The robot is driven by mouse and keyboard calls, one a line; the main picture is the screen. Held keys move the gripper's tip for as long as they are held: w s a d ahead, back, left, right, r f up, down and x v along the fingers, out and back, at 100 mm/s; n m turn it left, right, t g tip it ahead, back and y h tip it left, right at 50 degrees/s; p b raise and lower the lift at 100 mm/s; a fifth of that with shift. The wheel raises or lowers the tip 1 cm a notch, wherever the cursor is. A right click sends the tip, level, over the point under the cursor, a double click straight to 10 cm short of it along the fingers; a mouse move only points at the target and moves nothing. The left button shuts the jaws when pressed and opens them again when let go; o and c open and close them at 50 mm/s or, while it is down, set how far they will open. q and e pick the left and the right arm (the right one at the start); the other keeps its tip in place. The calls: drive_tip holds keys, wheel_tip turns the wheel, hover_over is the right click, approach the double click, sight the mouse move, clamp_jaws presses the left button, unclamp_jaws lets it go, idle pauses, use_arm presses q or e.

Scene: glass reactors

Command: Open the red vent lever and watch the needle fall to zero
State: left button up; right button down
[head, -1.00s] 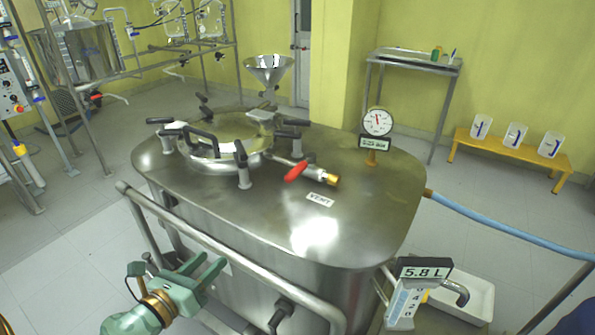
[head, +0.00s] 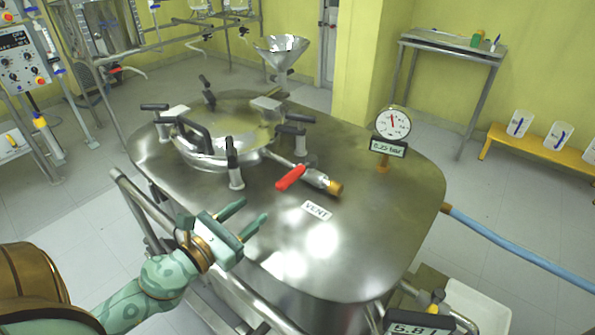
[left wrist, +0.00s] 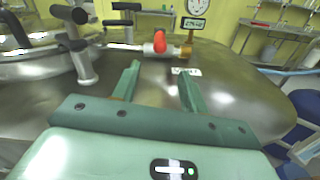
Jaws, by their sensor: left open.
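The red vent lever (head: 291,177) sits on a short metal valve with a brass end on top of the steel vessel (head: 370,240). It also shows in the left wrist view (left wrist: 159,42). A white VENT label (head: 317,210) lies in front of it. The round pressure gauge (head: 393,123) stands to the right; its needle points roughly upward, and the display below seems to read 0.25 bar. My left gripper (head: 249,217) is open and empty, to the front left of the lever and apart from it. My right gripper is not in view.
The round lid (head: 215,140) with black-handled clamps is left of the valve. A steel rail (head: 190,235) runs along the vessel's front. A funnel (head: 281,52) stands behind. A blue hose (head: 520,255) leaves at the right. A digital display (head: 417,325) is at the lower right.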

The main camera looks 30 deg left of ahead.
sight(292, 177)
use_arm(q)
drive_tip(key=w, duration=1)
drive_tip(key=w+d+p, duration=0.1)
drive_tip(key=w, duration=0.3)
drive_tip(key=shift+w, duration=0.4)
clamp_jaws()
